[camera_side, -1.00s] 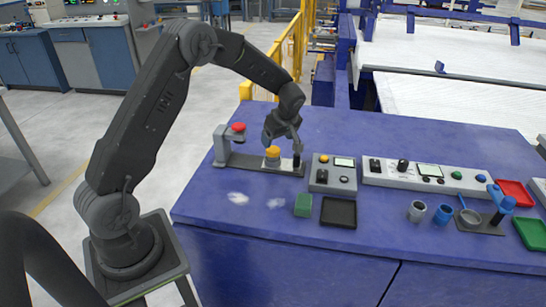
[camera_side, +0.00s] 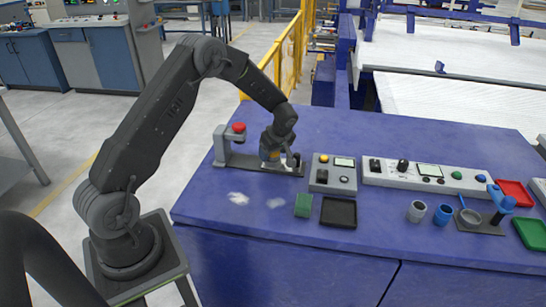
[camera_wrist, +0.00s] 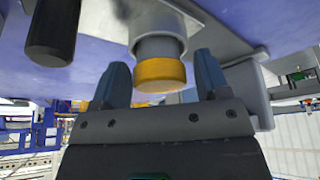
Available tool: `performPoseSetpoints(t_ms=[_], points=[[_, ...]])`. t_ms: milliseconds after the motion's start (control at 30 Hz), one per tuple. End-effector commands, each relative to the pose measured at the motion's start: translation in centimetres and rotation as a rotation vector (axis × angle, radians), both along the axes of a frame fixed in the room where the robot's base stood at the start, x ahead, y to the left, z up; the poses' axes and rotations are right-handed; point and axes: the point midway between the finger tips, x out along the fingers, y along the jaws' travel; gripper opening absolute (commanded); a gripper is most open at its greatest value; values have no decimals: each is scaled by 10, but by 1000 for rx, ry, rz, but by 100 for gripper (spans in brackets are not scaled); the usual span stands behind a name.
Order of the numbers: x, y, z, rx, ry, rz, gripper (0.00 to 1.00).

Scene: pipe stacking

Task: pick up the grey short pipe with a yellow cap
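The grey short pipe (camera_wrist: 155,47) with a yellow cap (camera_wrist: 160,75) shows in the wrist view. It stands in a round grey holder on a metal plate. My gripper (camera_wrist: 161,80) is open, with one blue-grey finger on each side of the cap and a visible gap on both sides. In the side view, my gripper (camera_side: 269,157) is low over the dark plate, and the pipe and its cap are mostly hidden behind it.
A grey fixture with a red knob (camera_side: 239,127) stands close to the left of my gripper. A dark upright cylinder (camera_wrist: 54,30) shows in the wrist view. A control box (camera_side: 333,174) is close on the right. A green block (camera_side: 303,205) and black tray (camera_side: 338,212) lie in front.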

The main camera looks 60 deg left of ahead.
Motion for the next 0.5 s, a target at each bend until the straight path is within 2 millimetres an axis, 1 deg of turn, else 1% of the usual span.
performPoseSetpoints(t_ms=[33, 67, 433, 500], points=[[0, 0, 0, 0, 0, 0, 64], [0, 0, 0, 0, 0, 0, 61], [0, 0, 0, 0, 0, 0, 25], [0, 0, 1, 0, 0, 0, 24]])
